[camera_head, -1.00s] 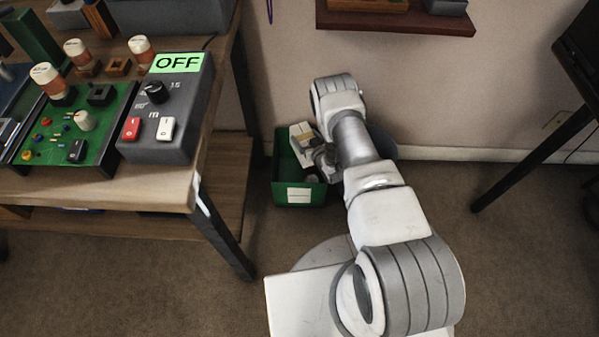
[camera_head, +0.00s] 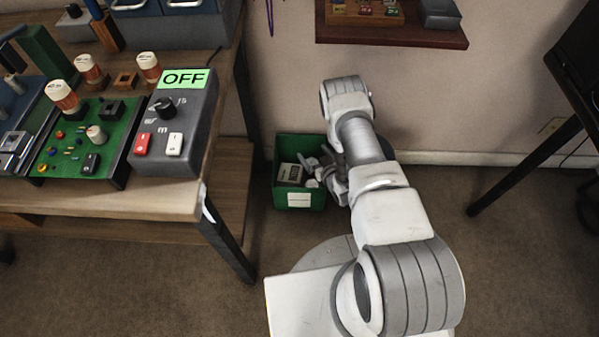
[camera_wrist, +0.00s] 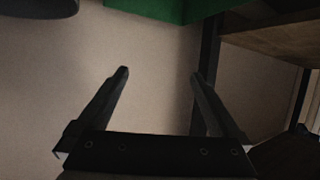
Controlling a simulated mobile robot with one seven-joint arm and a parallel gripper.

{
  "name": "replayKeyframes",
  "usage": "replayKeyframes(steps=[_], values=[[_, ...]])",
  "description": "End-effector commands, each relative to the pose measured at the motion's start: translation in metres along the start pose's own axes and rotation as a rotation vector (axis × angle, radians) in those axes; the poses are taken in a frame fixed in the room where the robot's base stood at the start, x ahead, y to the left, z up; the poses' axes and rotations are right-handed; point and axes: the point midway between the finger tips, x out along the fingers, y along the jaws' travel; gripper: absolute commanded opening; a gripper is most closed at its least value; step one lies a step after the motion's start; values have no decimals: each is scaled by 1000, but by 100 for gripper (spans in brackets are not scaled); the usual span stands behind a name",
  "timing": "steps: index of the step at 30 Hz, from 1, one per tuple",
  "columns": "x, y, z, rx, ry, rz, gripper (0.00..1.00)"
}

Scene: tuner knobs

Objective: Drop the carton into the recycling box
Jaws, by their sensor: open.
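The green recycling box (camera_head: 281,197) stands on the floor against the wall, right of the workbench, with a white label on its front. A pale carton (camera_head: 290,173) with a grey face lies inside it, partly hidden by the box's front wall. My gripper (camera_head: 322,168) is at the box's right side, near its rim, and partly blends with the arm. In the wrist view my gripper (camera_wrist: 160,73) is open with nothing between its fingers. A strip of the green box (camera_wrist: 165,9) shows at the top of that view; the carton does not show there.
The workbench (camera_head: 110,198) at left holds a green circuit board (camera_head: 75,150) and a grey control unit (camera_head: 180,110) reading OFF. A wall shelf (camera_head: 395,36) hangs above my arm. A dark table leg (camera_head: 520,165) stands at right. Carpet between is clear.

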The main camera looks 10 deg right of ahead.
Motion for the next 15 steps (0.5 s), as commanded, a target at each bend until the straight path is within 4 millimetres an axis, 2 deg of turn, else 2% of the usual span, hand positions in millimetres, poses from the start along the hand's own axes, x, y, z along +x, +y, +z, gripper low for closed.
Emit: replayKeyframes(steps=[1, 6, 9, 15], values=[[-16, 1, -4, 2, -5, 2, 100], [-55, 1, -2, 1, -4, 2, 100], [-72, 0, -2, 2, -3, 2, 100], [-91, 0, 0, -1, -1, 1, 100]])
